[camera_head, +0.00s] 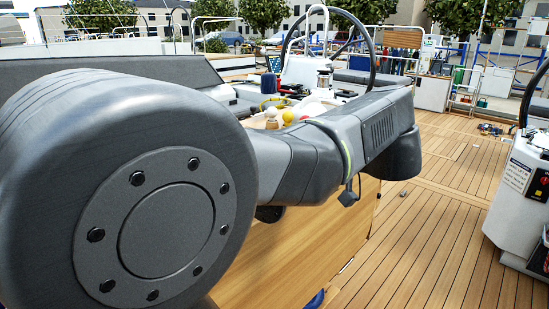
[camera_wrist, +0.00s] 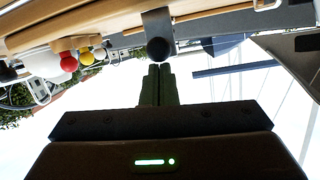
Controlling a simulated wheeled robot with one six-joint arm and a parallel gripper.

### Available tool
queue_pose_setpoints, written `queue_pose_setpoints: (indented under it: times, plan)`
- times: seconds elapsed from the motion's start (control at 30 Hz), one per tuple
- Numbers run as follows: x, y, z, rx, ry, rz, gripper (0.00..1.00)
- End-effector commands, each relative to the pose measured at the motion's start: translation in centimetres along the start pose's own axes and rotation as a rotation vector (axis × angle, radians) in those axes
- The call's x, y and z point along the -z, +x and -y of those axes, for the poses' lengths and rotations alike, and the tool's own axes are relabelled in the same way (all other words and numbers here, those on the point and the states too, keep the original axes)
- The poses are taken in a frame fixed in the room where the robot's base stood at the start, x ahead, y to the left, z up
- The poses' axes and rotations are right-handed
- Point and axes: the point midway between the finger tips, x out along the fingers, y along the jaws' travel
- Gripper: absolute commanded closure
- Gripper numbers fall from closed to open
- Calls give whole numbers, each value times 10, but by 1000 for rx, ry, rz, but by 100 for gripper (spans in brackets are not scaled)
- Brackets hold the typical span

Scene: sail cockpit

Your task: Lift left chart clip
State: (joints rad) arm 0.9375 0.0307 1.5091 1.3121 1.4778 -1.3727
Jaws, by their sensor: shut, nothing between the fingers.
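In the wrist view, which looks upside down, a grey metal strip (camera_wrist: 156,22) ends in a round black knob (camera_wrist: 159,50). It projects from the edge of a wooden board (camera_wrist: 85,30) and looks like the chart clip; I cannot tell whether it is the left one. My gripper (camera_wrist: 160,68) is shut and empty, its fingertips close to the knob. I cannot tell whether they touch it. In the head view my own arm hides the clip and the gripper.
A yellow ball (camera_head: 289,116) and a red ball (camera_wrist: 68,61) are near the wooden cabinet (camera_head: 290,255). A steering wheel (camera_head: 330,35) stands behind. A white console (camera_head: 520,200) is at the right. The teak deck (camera_head: 440,220) between is mostly clear.

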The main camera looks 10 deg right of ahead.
Motion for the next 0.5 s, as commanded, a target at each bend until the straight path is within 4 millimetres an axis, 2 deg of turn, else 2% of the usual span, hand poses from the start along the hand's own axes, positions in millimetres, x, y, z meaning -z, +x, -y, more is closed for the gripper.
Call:
queue_pose_setpoints:
  times: [0.1,0.5]
  plan:
    - [-5,-2,-1,-1,-4,2,100]
    - [-6,-6,-1,0,-2,5,100]
